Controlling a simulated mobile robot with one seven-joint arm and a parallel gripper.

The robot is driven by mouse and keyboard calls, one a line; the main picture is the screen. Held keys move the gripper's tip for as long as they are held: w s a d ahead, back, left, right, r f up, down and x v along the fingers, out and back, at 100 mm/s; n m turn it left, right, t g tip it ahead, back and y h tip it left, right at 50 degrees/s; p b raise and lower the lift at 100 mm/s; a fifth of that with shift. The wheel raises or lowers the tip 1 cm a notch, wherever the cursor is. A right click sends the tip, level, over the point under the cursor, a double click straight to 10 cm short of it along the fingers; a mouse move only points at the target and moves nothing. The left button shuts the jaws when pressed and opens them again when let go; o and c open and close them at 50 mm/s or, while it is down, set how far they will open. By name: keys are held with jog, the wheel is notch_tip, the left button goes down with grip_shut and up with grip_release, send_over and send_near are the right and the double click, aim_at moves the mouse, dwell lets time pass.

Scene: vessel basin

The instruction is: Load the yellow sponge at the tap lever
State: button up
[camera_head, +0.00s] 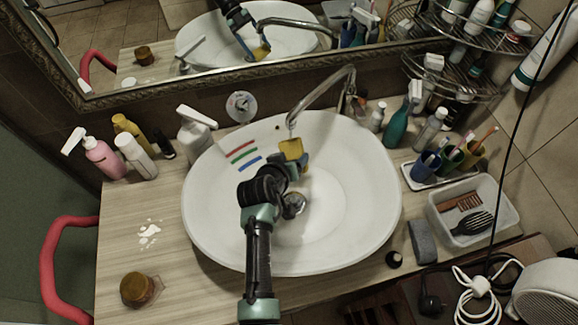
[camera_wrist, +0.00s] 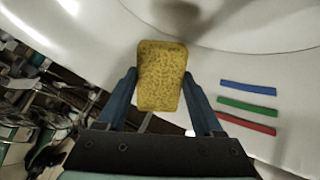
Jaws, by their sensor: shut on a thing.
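The yellow sponge (camera_head: 290,148) is held over the white basin (camera_head: 365,200), just below the tip of the tap spout in the picture. I cannot tell whether it touches the spout. My gripper (camera_head: 293,161) is shut on the sponge. In the wrist view the sponge (camera_wrist: 161,70) stands between the two blue fingers of my gripper (camera_wrist: 160,92) and sticks out past their tips. The metal tap (camera_head: 322,88) rises behind the basin and arches forward to the left. Its lever is small and hard to make out near the tap's base.
Red, green and blue strips (camera_head: 243,155) lie on the basin's left rim. Bottles (camera_head: 103,158) stand at left and beside the tap. A cup tray (camera_head: 432,178) and white bin (camera_head: 470,232) are at right. A mirror (camera_head: 200,45) hangs behind. The front-left counter has bare room.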

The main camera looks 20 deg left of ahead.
dwell(0.6)
jog(key=shift+s+p, duration=0.55)
jog(key=shift+s, duration=0.3)
jog(key=shift+s+p, duration=1)
jog(key=shift+s, duration=2.05)
jog(key=p+v, duration=0.4)
jog(key=v, duration=0.2)
jog(key=shift+s, duration=0.3)
jog(key=shift+r, duration=0.15)
